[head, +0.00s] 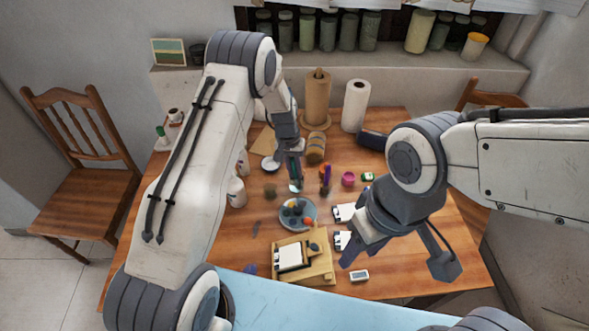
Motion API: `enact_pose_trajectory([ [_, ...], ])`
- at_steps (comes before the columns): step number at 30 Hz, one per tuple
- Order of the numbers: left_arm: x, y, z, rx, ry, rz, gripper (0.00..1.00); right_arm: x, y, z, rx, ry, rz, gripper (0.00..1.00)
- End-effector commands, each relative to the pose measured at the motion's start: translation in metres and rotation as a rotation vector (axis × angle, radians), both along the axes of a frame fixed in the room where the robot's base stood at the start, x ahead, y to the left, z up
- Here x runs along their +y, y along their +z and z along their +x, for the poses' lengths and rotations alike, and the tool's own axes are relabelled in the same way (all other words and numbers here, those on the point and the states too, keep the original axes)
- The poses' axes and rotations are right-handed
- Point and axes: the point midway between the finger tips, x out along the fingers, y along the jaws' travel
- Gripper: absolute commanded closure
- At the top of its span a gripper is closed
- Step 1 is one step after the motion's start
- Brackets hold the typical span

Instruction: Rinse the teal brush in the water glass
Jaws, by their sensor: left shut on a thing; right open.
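My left gripper (295,178) points down over the middle of the table, shut on a thin item that is mostly hidden between its fingers. A small teal patch (296,187) shows at the fingertips and looks like part of the brush. I cannot clearly make out the water glass; whether the brush tip is inside it or above it cannot be told.
A wooden easel board (318,269) with a white sheet lies at the front. A small dark jar (270,191), a pink pot (348,179), paper rolls (355,105) and a white bottle (236,193) stand around.

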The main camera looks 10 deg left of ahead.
Motion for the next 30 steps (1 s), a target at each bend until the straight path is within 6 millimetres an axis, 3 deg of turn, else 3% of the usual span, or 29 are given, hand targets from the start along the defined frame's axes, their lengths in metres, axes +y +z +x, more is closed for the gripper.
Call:
enact_pose_trajectory([
  [15,0.003,0.000,0.011,0.000,0.001,-0.001,1.00,0.000,-0.005,0.000,0.000,0.000,0.000,0.50],
  [30,-0.003,0.000,0.006,0.001,0.001,0.000,1.00,0.000,-0.004,0.000,0.000,0.000,0.000,0.50],
])
